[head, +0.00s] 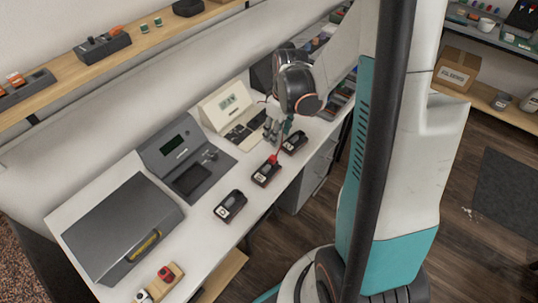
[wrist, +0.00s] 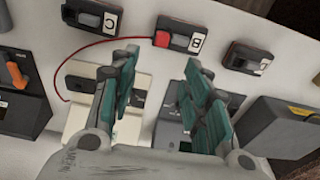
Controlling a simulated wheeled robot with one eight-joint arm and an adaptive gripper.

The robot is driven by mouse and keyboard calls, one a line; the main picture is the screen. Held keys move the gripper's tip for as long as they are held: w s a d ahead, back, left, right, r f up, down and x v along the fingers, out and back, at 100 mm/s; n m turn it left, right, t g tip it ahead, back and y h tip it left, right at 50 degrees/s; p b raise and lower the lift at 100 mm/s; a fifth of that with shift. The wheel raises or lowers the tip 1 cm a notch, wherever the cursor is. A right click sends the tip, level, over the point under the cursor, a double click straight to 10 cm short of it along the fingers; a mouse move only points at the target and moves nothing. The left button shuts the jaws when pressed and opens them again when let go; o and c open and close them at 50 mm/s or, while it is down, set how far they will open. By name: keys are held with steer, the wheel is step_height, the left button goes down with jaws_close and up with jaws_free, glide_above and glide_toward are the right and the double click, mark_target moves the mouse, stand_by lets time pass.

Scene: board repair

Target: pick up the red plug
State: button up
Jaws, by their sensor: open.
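The red plug (wrist: 161,39) is at the left end of the black module marked B (wrist: 190,38) in the wrist view. A thin red cable curves left from it. In the head view the red plug (head: 273,160) shows small on the middle black module (head: 267,174). My gripper (wrist: 163,60) is open and empty, its two teal-padded fingers apart, with the plug showing beyond the gap between their tips. In the head view my gripper (head: 276,131) hangs over the bench, above and behind the plug. How far above it is, I cannot tell.
Module C (wrist: 97,17) stands left of B, and a third module (wrist: 248,58) right of it. A cream device (head: 229,112), a grey device (head: 185,160) and a large grey case (head: 122,230) line the back of the white bench. A wooden block (head: 161,282) carries other red parts.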

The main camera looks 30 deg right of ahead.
steer(key=b, duration=0.2)
glide_above(273, 157)
steer(key=f, duration=0.7)
steer(key=shift+d+f, duration=0.2)
steer(key=shift+f, duration=0.05)
steer(key=shift+a+f+b, duration=0.2)
steer(key=shift+f+b, duration=1.2)
steer(key=shift+f, duration=1.3)
steer(key=shift+r, duration=0.1)
steer(key=shift+c, duration=0.3)
jaws_close()
